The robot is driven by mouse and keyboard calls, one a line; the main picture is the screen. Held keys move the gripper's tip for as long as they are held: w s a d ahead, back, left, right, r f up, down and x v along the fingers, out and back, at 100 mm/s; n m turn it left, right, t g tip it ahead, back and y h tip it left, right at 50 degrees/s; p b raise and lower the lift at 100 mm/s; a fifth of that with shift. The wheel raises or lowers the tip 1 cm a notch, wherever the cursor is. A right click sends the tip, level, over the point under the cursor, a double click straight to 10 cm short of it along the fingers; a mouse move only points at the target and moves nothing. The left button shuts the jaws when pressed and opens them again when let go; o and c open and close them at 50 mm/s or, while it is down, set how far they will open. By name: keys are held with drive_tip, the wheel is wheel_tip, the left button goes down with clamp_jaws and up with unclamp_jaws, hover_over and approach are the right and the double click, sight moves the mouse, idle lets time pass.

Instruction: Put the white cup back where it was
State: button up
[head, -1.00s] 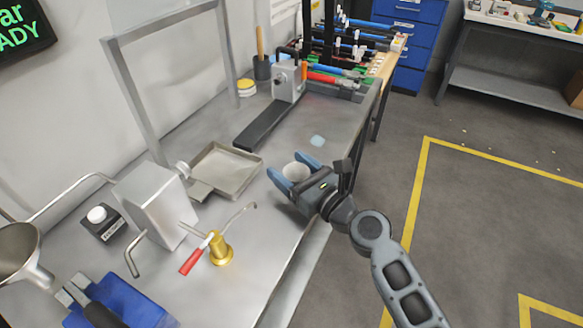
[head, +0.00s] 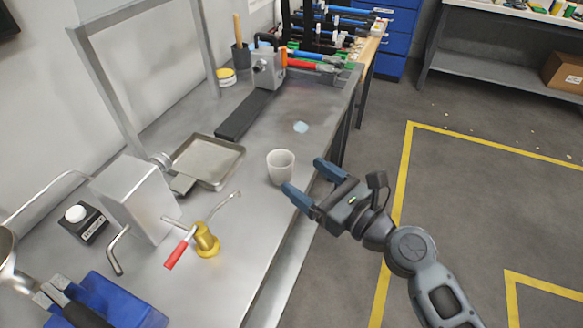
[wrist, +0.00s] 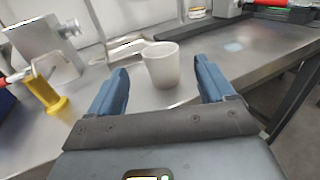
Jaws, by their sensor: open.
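The white cup (head: 281,167) stands upright on the metal bench near its front edge, to the right of the shallow tray. My gripper (head: 308,181) is open and empty, to the right of the cup in the head view and past the bench's edge. In the wrist view the cup (wrist: 162,65) shows beyond and between the two blue fingers (wrist: 163,88), with clear space around it. The fingers do not appear to touch it.
A metal tray (head: 231,154), a brass fitting with a red-handled lever (head: 206,241) and a grey box (head: 132,203) stand left of the cup. A pale blue patch (head: 300,127) lies behind it. Floor to the right is clear.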

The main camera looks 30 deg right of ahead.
drive_tip(key=shift+v, duration=1.15)
drive_tip(key=s+f+n+g+h, duration=0.1)
drive_tip(key=s+f+n+h, duration=0.15)
drive_tip(key=s+n, duration=0.5)
drive_tip(key=s+f+n+g+h, duration=0.2)
drive_tip(key=s+f+n, duration=0.1)
drive_tip(key=s+n, duration=0.4)
drive_tip(key=s+a+r+n, duration=0.1)
drive_tip(key=s+r+n, duration=0.3)
drive_tip(key=s+n, duration=0.3)
drive_tip(key=s+a+r+n, duration=0.2)
drive_tip(key=s+r+n, duration=0.3)
drive_tip(key=s+n, duration=0.3)
drive_tip(key=n, duration=0.3)
drive_tip(key=shift+s+n, duration=0.25)
drive_tip(key=shift+n, duration=0.1)
